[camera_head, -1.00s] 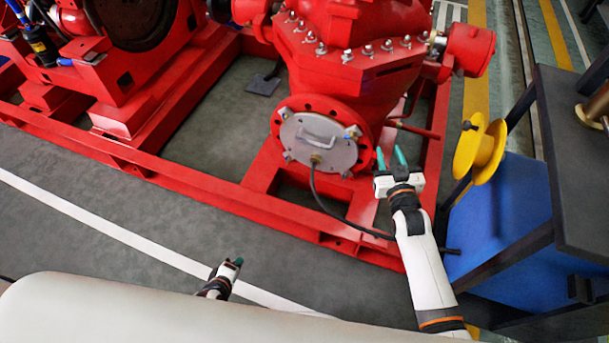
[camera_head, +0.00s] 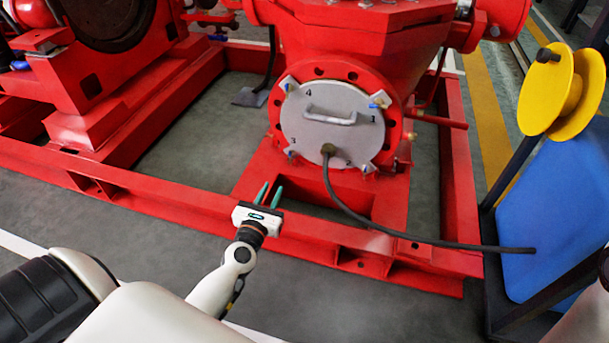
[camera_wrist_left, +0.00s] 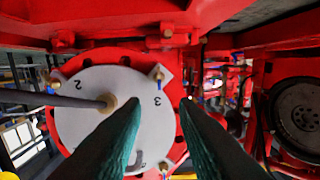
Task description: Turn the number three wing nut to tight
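The round grey cover plate (camera_head: 335,122) with a handle and numbers 1 to 4 sits on the red pump flange. The number three wing nut (camera_head: 291,154) is at its lower left corner. In the left wrist view, which is upside down, the nut (camera_wrist_left: 159,76) shows beside the "3", on a plate lug. My left gripper (camera_head: 268,194) is open and empty, below and left of that nut and apart from it. Its teal fingers (camera_wrist_left: 160,108) point toward the plate with a clear gap between them. The nut's exact turn angle is too small to tell. My right gripper is out of view.
A dark hose (camera_head: 400,232) runs from the plate's lower fitting across the red base frame (camera_head: 180,203). A yellow reel (camera_head: 548,92) and a blue tank (camera_head: 555,215) stand at the right. Grey floor is free in front of the frame.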

